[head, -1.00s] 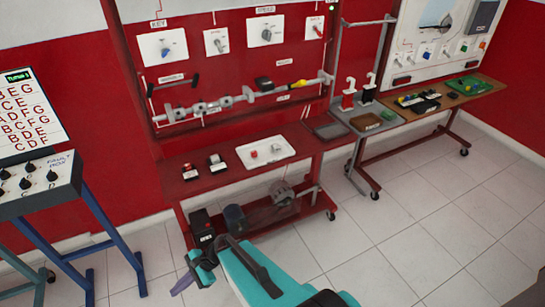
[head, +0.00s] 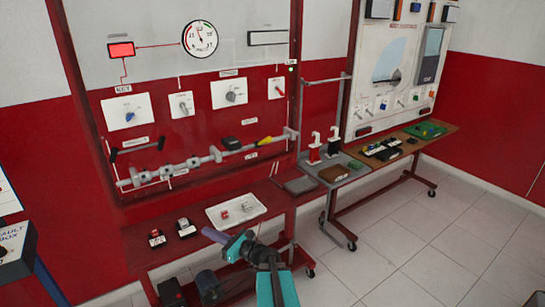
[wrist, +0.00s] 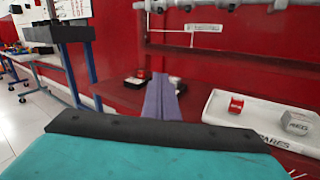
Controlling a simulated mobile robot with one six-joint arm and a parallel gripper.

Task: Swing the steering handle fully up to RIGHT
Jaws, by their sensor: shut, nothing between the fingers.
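A black bar-shaped handle (head: 138,149) on a grey rod, which looks like the steering handle, sits at the left of the red panel in the head view. It slopes slightly up to the right, and the label by it is too small to read. My gripper (head: 212,235) is low in front of the bench, below and to the right of the handle and well apart from it. Its purple fingers (wrist: 161,98) are shut and empty in the wrist view. The black handle is not clearly visible in the wrist view.
A grey shaft with blocks (head: 195,163) runs along the panel under several white knob plates (head: 128,112). The red bench (head: 140,245) holds small blocks and a white tray (head: 215,216). A fault box (head: 15,250) stands at left. Floor at right is clear.

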